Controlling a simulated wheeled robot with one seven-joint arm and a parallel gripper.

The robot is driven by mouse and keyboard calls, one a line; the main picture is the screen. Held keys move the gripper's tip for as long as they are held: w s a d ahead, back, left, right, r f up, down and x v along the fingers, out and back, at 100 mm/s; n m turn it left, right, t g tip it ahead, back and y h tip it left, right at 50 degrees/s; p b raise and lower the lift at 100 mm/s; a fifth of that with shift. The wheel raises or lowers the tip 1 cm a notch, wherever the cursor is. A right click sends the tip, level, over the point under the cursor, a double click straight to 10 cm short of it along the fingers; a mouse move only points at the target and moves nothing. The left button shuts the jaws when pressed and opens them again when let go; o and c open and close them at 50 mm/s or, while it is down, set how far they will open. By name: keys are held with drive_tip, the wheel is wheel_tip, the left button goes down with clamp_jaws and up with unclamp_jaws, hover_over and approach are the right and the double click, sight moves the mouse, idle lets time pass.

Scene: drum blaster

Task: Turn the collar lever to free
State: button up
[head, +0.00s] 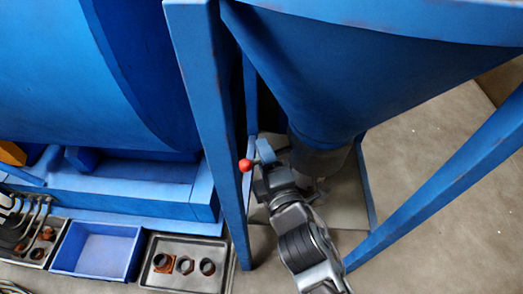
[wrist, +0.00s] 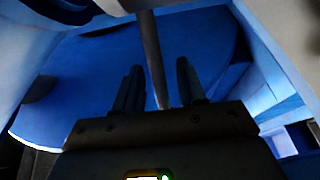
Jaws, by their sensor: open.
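The collar lever ends in a red knob (head: 245,165), which shows just left of my gripper (head: 264,163) in the head view. The grey collar (head: 322,160) is at the foot of the blue hopper (head: 320,70), partly hidden by my arm. In the wrist view my gripper (wrist: 158,68) is open, with its two dark fingers apart. A grey rod (wrist: 150,45), apparently the lever, runs down from the top between the fingers. I cannot tell whether either finger touches it. The red knob is not seen in the wrist view.
A blue hopper leg (head: 205,110) stands just left of the knob, and another leg (head: 440,190) slants down on the right. A large blue drum (head: 90,70) fills the left. A blue bin (head: 98,249) and a grey tray with rusty rings (head: 185,278) lie at lower left.

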drive_tip(key=shift+x, duration=0.9)
drive_tip(key=shift+c, duration=0.2)
clamp_jaws()
